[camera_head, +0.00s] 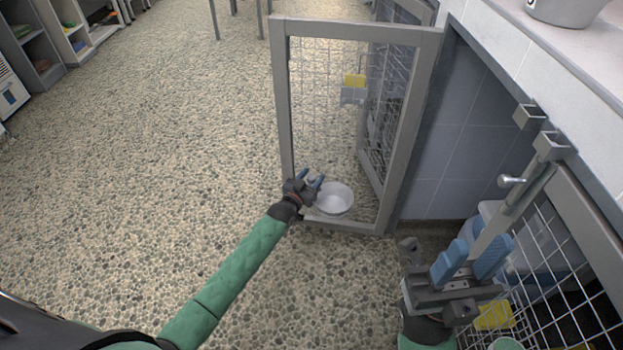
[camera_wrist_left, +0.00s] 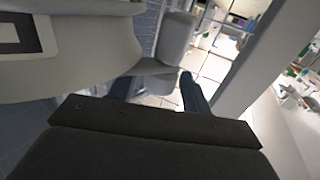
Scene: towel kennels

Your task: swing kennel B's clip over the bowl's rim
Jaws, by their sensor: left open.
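A white bowl (camera_head: 334,198) sits low at the open mesh door (camera_head: 283,110); it also seems to fill the upper left of the left wrist view (camera_wrist_left: 85,55), with a dark-framed label on it. A grey rounded piece (camera_wrist_left: 177,40), perhaps the clip, stands beside the bowl's edge there. My left gripper (camera_head: 312,181) is open at the bowl's left rim. In the left wrist view its blue fingers reach either side of a grey part near that piece. I cannot tell whether they touch it. My right gripper (camera_head: 470,262) is at lower right, by a grey bar.
Another mesh door (camera_head: 560,250) is at lower right under a white counter (camera_head: 575,35). A tiled recess (camera_head: 460,150) lies between. Pebbled floor (camera_head: 150,150) at left is clear; shelves (camera_head: 60,40) stand far left.

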